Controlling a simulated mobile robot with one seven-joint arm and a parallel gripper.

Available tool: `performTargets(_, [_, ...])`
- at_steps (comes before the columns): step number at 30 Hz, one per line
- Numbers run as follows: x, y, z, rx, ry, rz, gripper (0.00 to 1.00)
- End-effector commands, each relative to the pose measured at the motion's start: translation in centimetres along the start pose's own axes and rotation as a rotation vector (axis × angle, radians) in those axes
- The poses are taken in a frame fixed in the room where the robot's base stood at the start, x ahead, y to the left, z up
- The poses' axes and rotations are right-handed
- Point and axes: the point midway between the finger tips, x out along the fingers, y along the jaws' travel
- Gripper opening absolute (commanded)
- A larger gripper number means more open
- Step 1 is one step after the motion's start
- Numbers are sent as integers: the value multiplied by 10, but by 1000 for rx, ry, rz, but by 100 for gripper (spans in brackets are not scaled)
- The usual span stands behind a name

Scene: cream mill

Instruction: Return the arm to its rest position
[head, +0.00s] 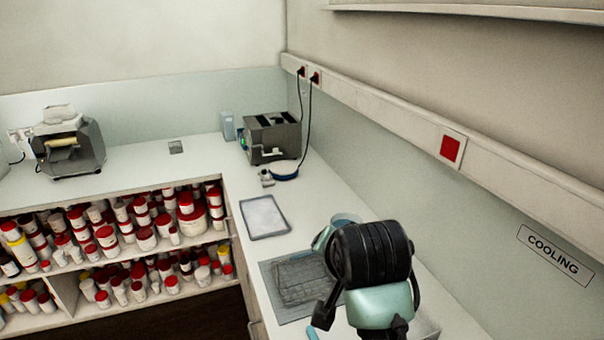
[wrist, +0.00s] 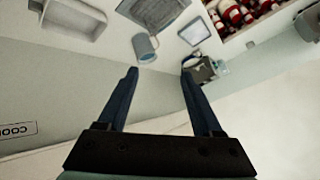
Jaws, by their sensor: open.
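My gripper (wrist: 160,74) shows in the wrist view with its two dark fingers spread wide apart. Nothing is between the fingers. They point over the counter and the wall, and no object touches them. In the head view my black and pale green arm stands over the right-hand counter (head: 300,205), in front of the wall. The fingers cannot be made out clearly there.
The wrist view shows a blue-grey mug (wrist: 145,47) and a grey bin (wrist: 73,20). A grey machine (head: 270,137) stands at the back corner. Shelves of jars (head: 120,235) are left.

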Motion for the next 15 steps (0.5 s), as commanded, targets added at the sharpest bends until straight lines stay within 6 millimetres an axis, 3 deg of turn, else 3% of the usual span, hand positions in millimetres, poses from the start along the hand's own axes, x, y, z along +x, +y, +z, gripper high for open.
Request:
performTargets(1, [-12,-32,-11,-71,126,-100,67])
performTargets(3, [-44,-69,-34,-161,312,-212,67])
performTargets(6, [-105,-108,-58,-270,594,-336,67])
performTargets(10, [-199,-133,-72,-373,965,-424,67])
performTargets(12, [-247,-134,-73,-409,1143,-437,67])
performTargets(15, [-302,-129,-67,-437,1345,-431,67])
